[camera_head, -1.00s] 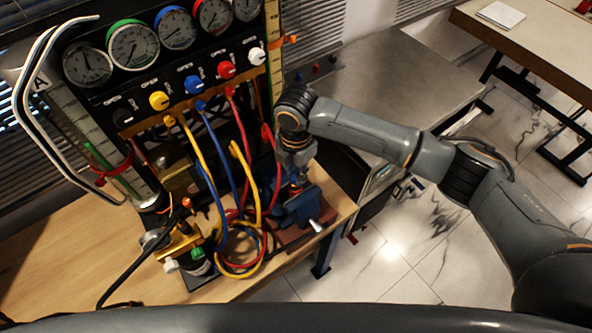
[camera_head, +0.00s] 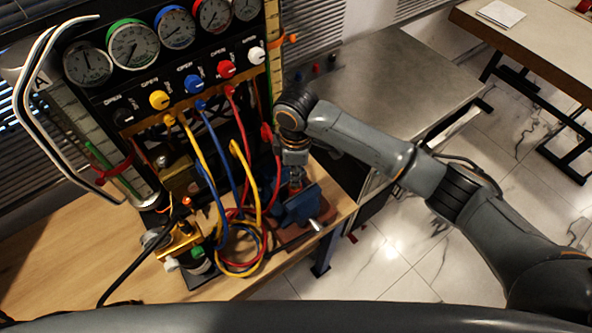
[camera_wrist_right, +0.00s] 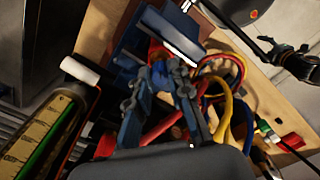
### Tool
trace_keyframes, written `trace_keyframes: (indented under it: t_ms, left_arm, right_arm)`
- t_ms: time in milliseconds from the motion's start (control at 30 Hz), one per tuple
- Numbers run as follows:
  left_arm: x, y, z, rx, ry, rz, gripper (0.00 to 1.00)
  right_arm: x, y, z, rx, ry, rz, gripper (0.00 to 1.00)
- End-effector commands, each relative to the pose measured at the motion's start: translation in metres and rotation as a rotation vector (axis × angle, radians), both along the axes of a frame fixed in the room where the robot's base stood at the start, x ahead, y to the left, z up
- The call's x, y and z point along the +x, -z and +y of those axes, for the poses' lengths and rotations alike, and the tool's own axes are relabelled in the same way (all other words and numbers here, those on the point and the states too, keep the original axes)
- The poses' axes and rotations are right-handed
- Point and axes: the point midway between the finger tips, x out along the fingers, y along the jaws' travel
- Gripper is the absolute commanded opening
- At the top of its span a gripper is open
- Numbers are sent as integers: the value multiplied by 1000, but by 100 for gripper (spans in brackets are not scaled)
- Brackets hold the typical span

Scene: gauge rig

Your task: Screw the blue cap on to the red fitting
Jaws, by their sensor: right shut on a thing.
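My right gripper (camera_head: 296,182) points down over the blue vise (camera_head: 300,208) at the right front of the bench. In the right wrist view its two fingers (camera_wrist_right: 160,78) are closed around a small blue piece, which appears to be the blue cap (camera_wrist_right: 161,72). A red part, likely the red fitting (camera_wrist_right: 156,50), shows just beyond the fingertips at the vise (camera_wrist_right: 133,50). The cap looks in line with the fitting, but I cannot tell how far it is on. In the head view the gripper largely hides both. My left gripper is not in view.
The gauge panel (camera_head: 190,62) stands behind, with yellow hoses (camera_head: 190,150), blue hoses (camera_head: 222,150) and red hoses (camera_head: 277,180) hanging close left of my right gripper. A brass fixture (camera_head: 182,240) stands at the bench front. The bench's left part (camera_head: 60,255) is clear.

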Motion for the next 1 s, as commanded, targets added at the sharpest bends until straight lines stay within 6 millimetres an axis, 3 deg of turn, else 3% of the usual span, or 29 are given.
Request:
trace_keyframes:
  t_ms: [367,700,1000]
  left_arm:
    - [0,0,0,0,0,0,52]
    - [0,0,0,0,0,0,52]
    - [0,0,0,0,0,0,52]
  right_arm:
    - [1,-1,1,4,61,-3,5]
    - [1,-1,2,8,470,-2,5]
    - [2,-2,1,7,507,-5,5]
